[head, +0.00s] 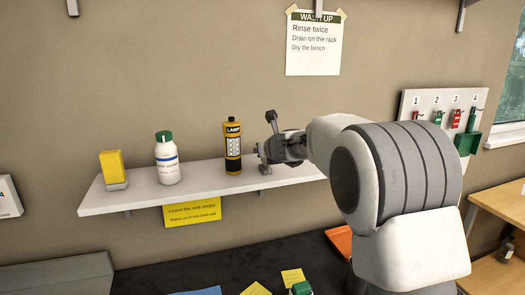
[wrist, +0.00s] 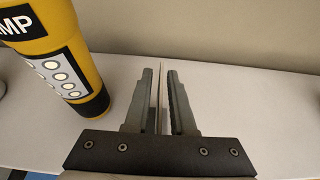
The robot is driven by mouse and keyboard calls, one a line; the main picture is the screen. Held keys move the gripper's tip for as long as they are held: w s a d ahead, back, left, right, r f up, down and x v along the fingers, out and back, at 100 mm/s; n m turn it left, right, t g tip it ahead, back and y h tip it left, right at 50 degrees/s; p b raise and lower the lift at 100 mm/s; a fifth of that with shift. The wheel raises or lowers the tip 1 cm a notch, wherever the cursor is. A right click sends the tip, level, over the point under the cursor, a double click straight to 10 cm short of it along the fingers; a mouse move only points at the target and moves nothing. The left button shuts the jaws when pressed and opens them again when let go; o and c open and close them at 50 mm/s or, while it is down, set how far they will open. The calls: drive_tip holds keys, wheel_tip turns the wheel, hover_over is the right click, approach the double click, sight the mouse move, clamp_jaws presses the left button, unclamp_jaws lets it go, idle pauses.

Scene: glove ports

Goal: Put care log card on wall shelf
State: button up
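My gripper (wrist: 160,98) is over the white wall shelf (head: 150,190), just right of the yellow and black lamp, as the head view (head: 268,152) shows. In the wrist view a thin pale upright card (wrist: 160,82), seen edge-on, stands between my two fingers. It looks like the care log card; its face and any writing are hidden. Narrow gaps seem to show between the card and the fingers, so the fingers look slightly open around it. Whether its lower edge rests on the shelf surface (wrist: 250,110) is hidden by my gripper.
The lamp (head: 232,150) stands close on the left and also shows in the wrist view (wrist: 62,50). A white bottle (head: 167,165) and a yellow block on a stand (head: 112,166) are farther left. The wall is close behind; shelf to the right is clear in the wrist view.

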drive_tip(key=shift+o, duration=0.4)
drive_tip(key=shift+r, duration=0.25)
drive_tip(key=s+d+r+n, duration=0.2)
drive_tip(key=s+n, duration=0.1)
drive_tip(key=s, duration=0.3)
drive_tip(key=s+d+r+n+g, duration=0.1)
drive_tip(key=s+d+r+n, duration=0.15)
drive_tip(key=s, duration=0.35)
drive_tip(key=s+d+r+n, duration=0.1)
drive_tip(key=s+r+n, duration=0.15)
drive_tip(key=s, duration=0.45)
drive_tip(key=s+d+f+n+g+h, duration=0.1)
drive_tip(key=s+d+f+n+g, duration=0.1)
drive_tip(key=s+d+f+n, duration=0.2)
drive_tip(key=s+d+f+n+g+h, duration=0.2)
drive_tip(key=s+d+f+n, duration=0.3)
drive_tip(key=s+n, duration=0.6)
drive_tip(key=s+d+f+n+g+h, duration=0.2)
drive_tip(key=s+d+f+n, duration=0.2)
drive_tip(key=s, duration=0.9)
drive_tip(key=d+n, duration=0.2)
drive_tip(key=n, duration=0.2)
drive_tip(key=shift+s+f, duration=0.15)
drive_tip(key=shift+s, duration=0.2)
